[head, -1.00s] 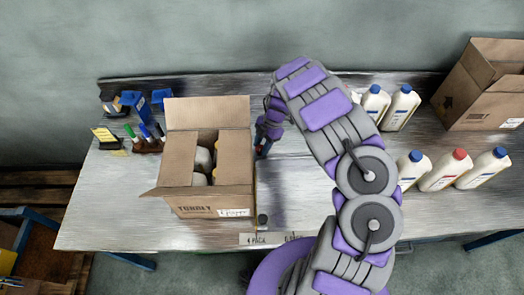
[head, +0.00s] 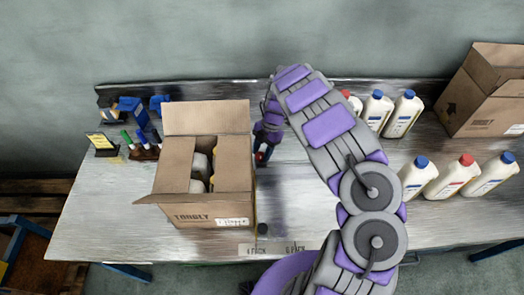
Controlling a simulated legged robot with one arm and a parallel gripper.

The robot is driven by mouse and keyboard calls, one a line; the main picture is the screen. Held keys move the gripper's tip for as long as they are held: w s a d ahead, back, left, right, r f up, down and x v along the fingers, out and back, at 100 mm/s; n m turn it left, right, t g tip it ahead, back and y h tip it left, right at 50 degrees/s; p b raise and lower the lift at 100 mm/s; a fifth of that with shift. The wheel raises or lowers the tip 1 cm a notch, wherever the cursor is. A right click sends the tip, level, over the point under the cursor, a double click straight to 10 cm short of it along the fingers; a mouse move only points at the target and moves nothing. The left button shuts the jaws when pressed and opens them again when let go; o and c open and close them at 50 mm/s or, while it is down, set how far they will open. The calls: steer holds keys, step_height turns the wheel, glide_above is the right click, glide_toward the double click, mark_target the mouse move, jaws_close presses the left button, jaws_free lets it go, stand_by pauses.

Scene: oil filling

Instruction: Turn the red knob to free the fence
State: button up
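A small red spot (head: 261,156), which looks like part of the red knob, shows at the lower end of my gripper (head: 262,148), just right of the open cardboard box. My gripper points down there and covers most of the spot. I cannot tell whether its fingers touch or grip it. The fence is hard to make out; a thin strip runs along the box's right side. A small dark round piece (head: 262,229) sits near the front right corner of the box.
The open cardboard box (head: 205,208) holds several bottles. Pens in a holder (head: 146,153) stand at left. White bottles (head: 449,179) and a larger box (head: 488,95) stand at right. The table middle (head: 295,200) is clear, with labels (head: 272,249) at the front edge.

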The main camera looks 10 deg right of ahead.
steer(key=o, duration=0.3)
steer(key=p+v, duration=0.2)
steer(key=v, duration=1.5)
steer(key=shift+d+r, duration=0.1)
steer(key=shift+d, duration=0.1)
